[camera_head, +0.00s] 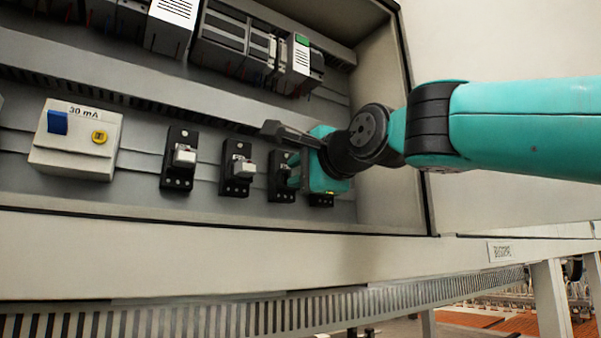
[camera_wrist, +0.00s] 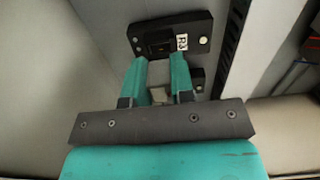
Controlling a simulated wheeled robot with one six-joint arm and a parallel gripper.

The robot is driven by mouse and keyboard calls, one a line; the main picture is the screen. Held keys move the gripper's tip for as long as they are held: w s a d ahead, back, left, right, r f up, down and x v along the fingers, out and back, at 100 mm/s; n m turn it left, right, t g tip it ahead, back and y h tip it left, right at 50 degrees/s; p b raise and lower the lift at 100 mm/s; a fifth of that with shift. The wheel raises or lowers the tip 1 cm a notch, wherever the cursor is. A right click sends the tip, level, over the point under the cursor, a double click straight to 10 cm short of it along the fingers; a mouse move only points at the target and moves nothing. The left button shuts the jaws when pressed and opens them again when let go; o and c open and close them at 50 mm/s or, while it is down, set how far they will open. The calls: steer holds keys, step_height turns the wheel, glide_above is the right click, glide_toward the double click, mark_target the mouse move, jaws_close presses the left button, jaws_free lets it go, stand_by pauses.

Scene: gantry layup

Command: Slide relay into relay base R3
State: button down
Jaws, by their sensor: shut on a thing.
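My gripper (camera_head: 292,178) is at the lower right of the row of relay bases in the head view. In the wrist view, its two teal fingers (camera_wrist: 158,66) are shut on the relay (camera_wrist: 158,96), a small pale grey block partly hidden between them. Relay base R3 (camera_wrist: 197,25) is black, with its label, a screw and a dark socket showing just beyond the fingertips. Its socket looks empty. I cannot tell whether the fingertips touch the base. In the head view, the relay is hidden and the base labels are unreadable.
Two bases, one at left (camera_head: 177,178) and one beside it (camera_head: 236,185), carry pale relays. Another base (camera_head: 321,201) is mostly hidden under my gripper. A 30 mA breaker (camera_head: 75,152) stands far left. The cabinet's side wall (camera_head: 385,205) is close at right.

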steer(key=shift+p+x, duration=0.65)
steer(key=shift+x, duration=0.45)
steer(key=c, duration=0.9)
jaws_free()
steer(key=b+v, duration=0.9)
steer(key=v, duration=0.8)
steer(key=shift+s+d, duration=0.15)
